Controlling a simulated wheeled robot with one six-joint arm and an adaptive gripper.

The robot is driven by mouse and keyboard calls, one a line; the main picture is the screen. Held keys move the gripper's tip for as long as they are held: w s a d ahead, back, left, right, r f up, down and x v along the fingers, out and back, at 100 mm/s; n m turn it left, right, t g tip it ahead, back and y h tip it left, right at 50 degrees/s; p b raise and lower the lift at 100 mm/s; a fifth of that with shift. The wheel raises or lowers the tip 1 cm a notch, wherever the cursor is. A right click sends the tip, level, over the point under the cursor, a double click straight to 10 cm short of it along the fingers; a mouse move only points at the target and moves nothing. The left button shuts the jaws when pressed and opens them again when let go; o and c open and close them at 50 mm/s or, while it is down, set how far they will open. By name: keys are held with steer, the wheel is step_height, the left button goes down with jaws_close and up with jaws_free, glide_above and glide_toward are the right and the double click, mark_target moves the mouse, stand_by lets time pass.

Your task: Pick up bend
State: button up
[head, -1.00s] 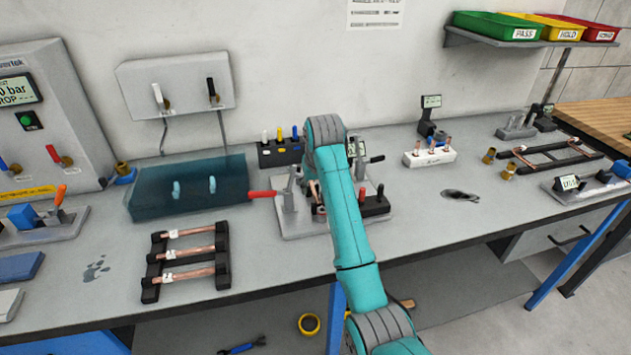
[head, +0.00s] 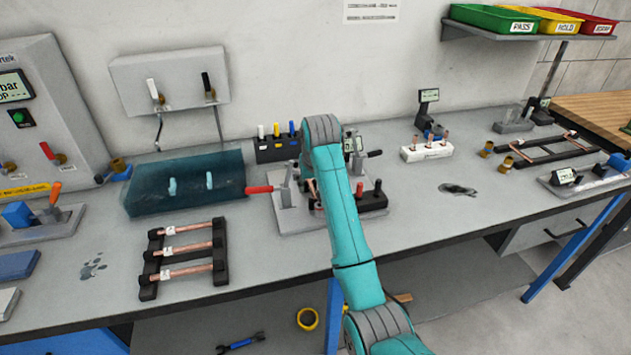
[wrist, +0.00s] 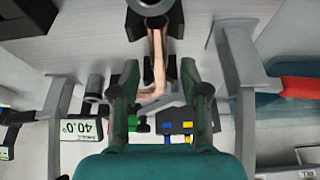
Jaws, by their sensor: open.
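The bend is a copper tube (wrist: 158,62) in the wrist view, a straight length with a short leg turned to the left at its lower end. Its upper end meets a grey, round-topped part of the bench fixture (wrist: 150,8). My gripper (wrist: 160,84) is open, with one dark green finger on each side of the tube and nothing visibly gripped. I cannot tell how far above the tube the fingers are. In the head view my arm hides the gripper and most of the fixture (head: 290,213); a bit of copper (head: 312,189) shows left of the arm.
A red-handled lever (head: 259,190) sticks out left of the fixture. A black block with coloured-handled tools (head: 278,150) stands behind. A black rack (head: 150,265) with copper tubes lies front left, and a white tube holder (head: 428,153) stands to the right.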

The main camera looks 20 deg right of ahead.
jaws_close()
steer(key=shift+r, duration=0.15)
